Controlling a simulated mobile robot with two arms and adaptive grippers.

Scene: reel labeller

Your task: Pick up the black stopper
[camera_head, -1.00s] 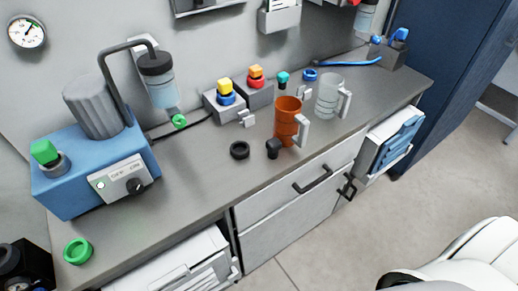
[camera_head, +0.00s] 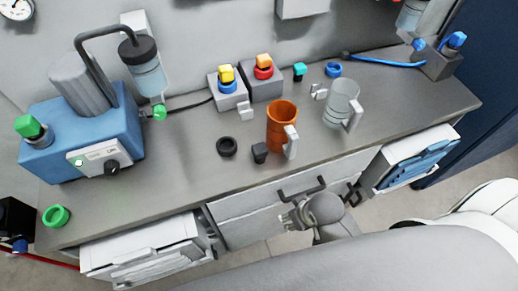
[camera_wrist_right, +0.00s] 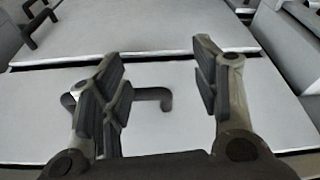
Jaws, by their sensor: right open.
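The black stopper (camera_head: 260,152), a small dark block-like piece, stands on the grey counter (camera_head: 180,172) near its front edge, just left of the orange mug (camera_head: 281,126). A black ring (camera_head: 227,146) lies to its left. My right gripper (camera_head: 296,214) is in front of the cabinet, below the counter edge and apart from the stopper. In the right wrist view its two padded fingers (camera_wrist_right: 160,80) are spread with nothing between them, facing a drawer front. The stopper does not show in that view. My left gripper is out of view.
A clear mug (camera_head: 341,103) stands right of the orange mug. Grey blocks with yellow (camera_head: 226,75) and red tops (camera_head: 264,62) stand behind. A blue machine (camera_head: 85,135) fills the left. Black drawer handles (camera_head: 303,186) stick out near my right gripper.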

